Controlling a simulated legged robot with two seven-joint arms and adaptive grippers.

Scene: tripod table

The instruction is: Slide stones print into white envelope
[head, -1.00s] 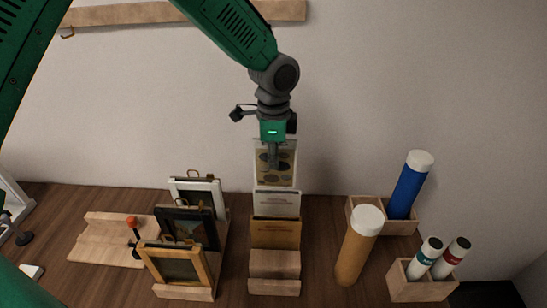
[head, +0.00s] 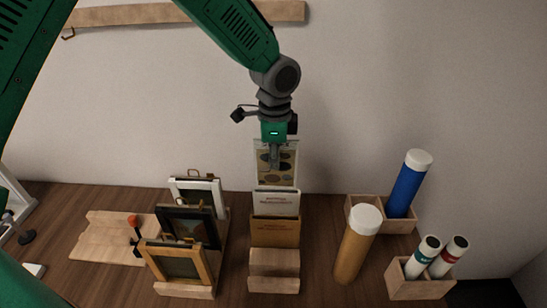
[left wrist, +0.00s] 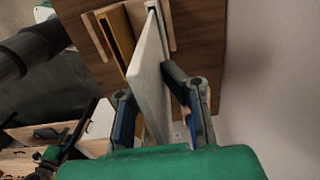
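The stones print (head: 289,158), a pale sheet with dark oval stones, stands upright in the head view. My left gripper (head: 274,163) is in front of it, shut on it from above. In the left wrist view the print (left wrist: 150,75) shows nearly edge-on between the two fingers (left wrist: 155,100). The white envelope (head: 277,203) stands just below the print in the wooden stand. The print's lower edge is at or just behind the envelope's top edge; whether it is inside the mouth I cannot tell. My right gripper is not in view.
A brown envelope (head: 275,233) stands in front of the white one in the wooden stand (head: 273,268). Picture frames (head: 187,228) stand close on the left. A cardboard tube (head: 357,250), a blue tube (head: 408,185) and small white tubes (head: 425,255) stand right. The wall is close behind.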

